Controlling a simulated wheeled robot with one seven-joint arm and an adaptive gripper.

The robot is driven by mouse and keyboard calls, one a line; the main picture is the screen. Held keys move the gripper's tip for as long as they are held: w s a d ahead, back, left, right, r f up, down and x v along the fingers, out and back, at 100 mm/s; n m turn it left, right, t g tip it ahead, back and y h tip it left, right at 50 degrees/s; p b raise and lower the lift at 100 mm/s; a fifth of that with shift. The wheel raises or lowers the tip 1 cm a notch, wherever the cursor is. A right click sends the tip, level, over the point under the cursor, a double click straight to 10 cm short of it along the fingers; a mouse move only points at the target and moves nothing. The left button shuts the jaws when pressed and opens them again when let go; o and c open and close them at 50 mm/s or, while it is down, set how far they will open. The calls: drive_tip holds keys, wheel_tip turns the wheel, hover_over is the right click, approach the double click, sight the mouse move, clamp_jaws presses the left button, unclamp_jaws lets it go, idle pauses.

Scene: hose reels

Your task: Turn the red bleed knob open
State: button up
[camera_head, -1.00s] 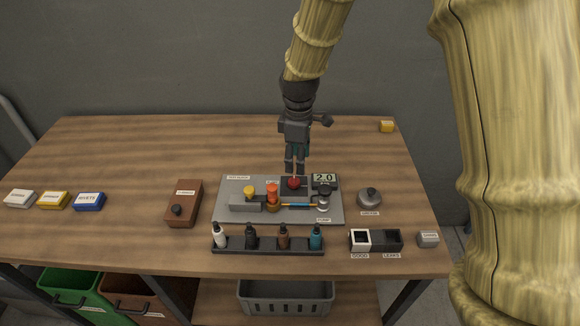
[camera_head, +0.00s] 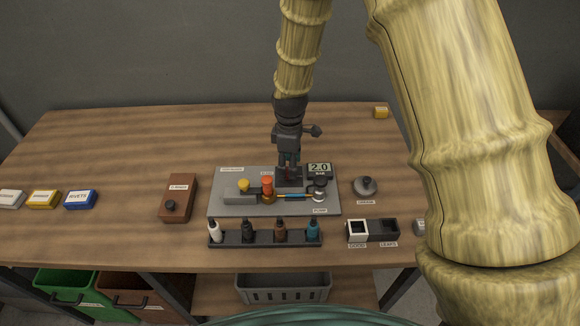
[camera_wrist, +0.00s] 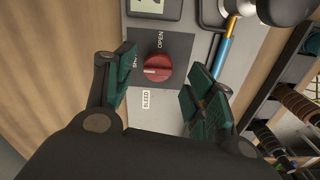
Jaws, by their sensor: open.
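The red bleed knob (camera_wrist: 157,68) sits on a dark square plate (camera_wrist: 172,45) with OPEN and SHUT lettering and a BLEED label beside it. Its pale mark points to the SHUT side in the wrist view. My gripper (camera_wrist: 160,75) is open, one green-padded finger on each side of the knob with gaps showing. How deep the fingertips reach cannot be told. In the head view my gripper (camera_head: 290,172) is right over the knob, which is mostly hidden there.
A bottle rack (camera_head: 265,242) stands in front. Table at the left rear is clear.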

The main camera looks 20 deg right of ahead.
drive_tip(key=shift+w+f, duration=0.1)
drive_tip(key=shift+f, duration=1.25)
drive_tip(key=shift+f, duration=0.1)
drive_tip(key=c, duration=1)
drive_tip(key=shift+c, duration=0.2)
